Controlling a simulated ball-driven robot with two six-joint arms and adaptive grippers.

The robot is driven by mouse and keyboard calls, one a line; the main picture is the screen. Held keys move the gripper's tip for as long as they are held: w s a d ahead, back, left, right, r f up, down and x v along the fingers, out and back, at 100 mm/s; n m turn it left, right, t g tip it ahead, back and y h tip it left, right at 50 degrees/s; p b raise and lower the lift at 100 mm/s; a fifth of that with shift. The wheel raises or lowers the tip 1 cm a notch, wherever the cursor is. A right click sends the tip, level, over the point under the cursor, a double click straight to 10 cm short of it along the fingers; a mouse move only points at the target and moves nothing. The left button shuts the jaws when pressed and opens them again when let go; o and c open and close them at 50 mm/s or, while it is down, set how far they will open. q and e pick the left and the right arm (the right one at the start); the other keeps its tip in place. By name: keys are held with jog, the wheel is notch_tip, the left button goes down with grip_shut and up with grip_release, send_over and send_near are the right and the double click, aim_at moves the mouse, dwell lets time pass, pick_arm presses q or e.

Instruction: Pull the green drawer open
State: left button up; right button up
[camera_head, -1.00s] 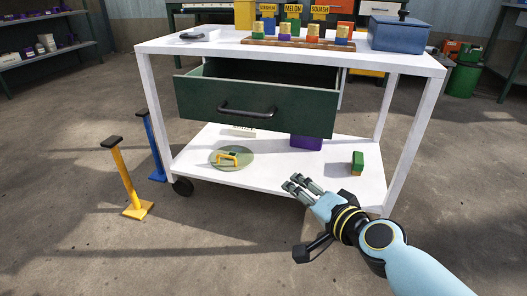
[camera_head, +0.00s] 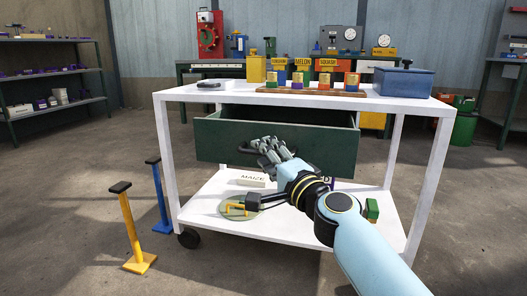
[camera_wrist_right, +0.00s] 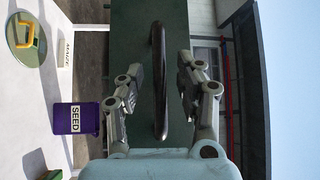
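The green drawer (camera_head: 222,139) stands partly open under the top of the white cart, its front jutting forward. Its dark bar handle (camera_wrist_right: 158,80) crosses the drawer front; in the head view my gripper covers much of it. My right gripper (camera_head: 272,148) is in front of the drawer at the handle. In the right wrist view my right gripper (camera_wrist_right: 160,88) has its fingers apart, one on each side of the handle, with visible gaps, so it is not closed on it. My left gripper is not in view.
On the lower shelf are a round green disc with a yellow handle (camera_head: 237,210), a white MAIZE block (camera_head: 252,181), a purple SEED box (camera_wrist_right: 76,118) and a green block (camera_head: 372,208). A blue box (camera_head: 403,82) and labelled blocks stand on the cart top (camera_head: 225,97). Yellow (camera_head: 131,228) and blue posts stand left.

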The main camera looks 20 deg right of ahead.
jog(key=shift+w+a, duration=0.1)
jog(key=shift+w, duration=0.45)
grip_shut()
